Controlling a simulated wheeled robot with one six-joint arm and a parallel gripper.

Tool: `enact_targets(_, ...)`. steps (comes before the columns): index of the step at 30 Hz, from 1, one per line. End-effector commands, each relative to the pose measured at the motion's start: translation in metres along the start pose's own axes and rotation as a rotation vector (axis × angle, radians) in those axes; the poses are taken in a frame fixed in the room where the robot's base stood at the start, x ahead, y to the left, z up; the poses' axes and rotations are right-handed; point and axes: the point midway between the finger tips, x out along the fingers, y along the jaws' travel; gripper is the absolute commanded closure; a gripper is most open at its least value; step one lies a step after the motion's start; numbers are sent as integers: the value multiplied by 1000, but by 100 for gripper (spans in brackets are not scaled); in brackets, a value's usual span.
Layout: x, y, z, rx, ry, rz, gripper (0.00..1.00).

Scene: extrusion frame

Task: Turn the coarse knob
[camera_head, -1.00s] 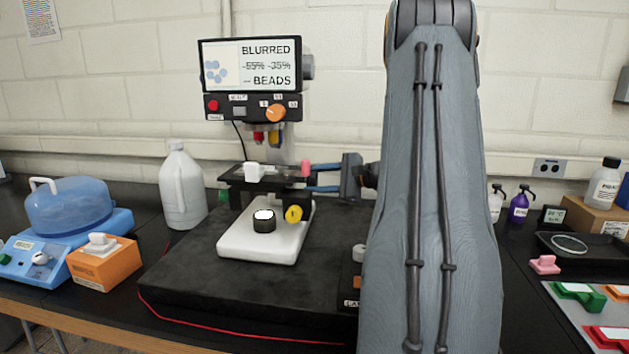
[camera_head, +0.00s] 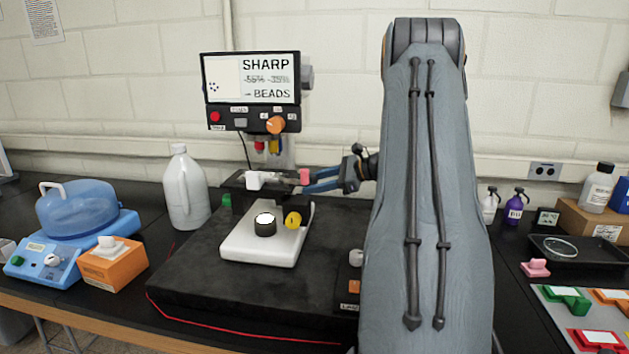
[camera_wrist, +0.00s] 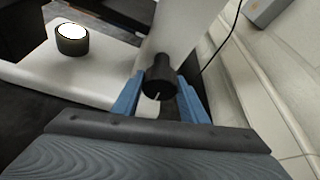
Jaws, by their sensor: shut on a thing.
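The microscope has a white base (camera_head: 258,249) and a screen (camera_head: 268,77) that reads SHARP, with small dark dots at its left. In the wrist view a black knob (camera_wrist: 158,78) with a white mark sticks out from the white column (camera_wrist: 184,35). I take it to be the coarse knob. My gripper (camera_wrist: 160,86) has its blue fingers shut on it, one on each side. In the head view my gripper (camera_head: 318,182) reaches in from the right beside the stage, and the held knob cannot be made out there. A yellow knob (camera_head: 292,220) sits lower on the base.
The microscope stands on a dark slab (camera_head: 200,283). A white jug (camera_head: 186,190) stands close at its left, with an orange box (camera_head: 115,264) and a blue-lidded machine (camera_head: 77,209) beyond. Bottles and a black tray (camera_head: 580,249) are at the right.

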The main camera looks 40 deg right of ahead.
Motion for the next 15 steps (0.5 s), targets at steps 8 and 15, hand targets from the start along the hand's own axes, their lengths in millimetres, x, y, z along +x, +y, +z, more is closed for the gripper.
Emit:
enact_targets(8, 0, 1, -1, 57, 0, 25, 83)
enact_targets(15, 0, 1, -1, 63, 0, 28, 83)
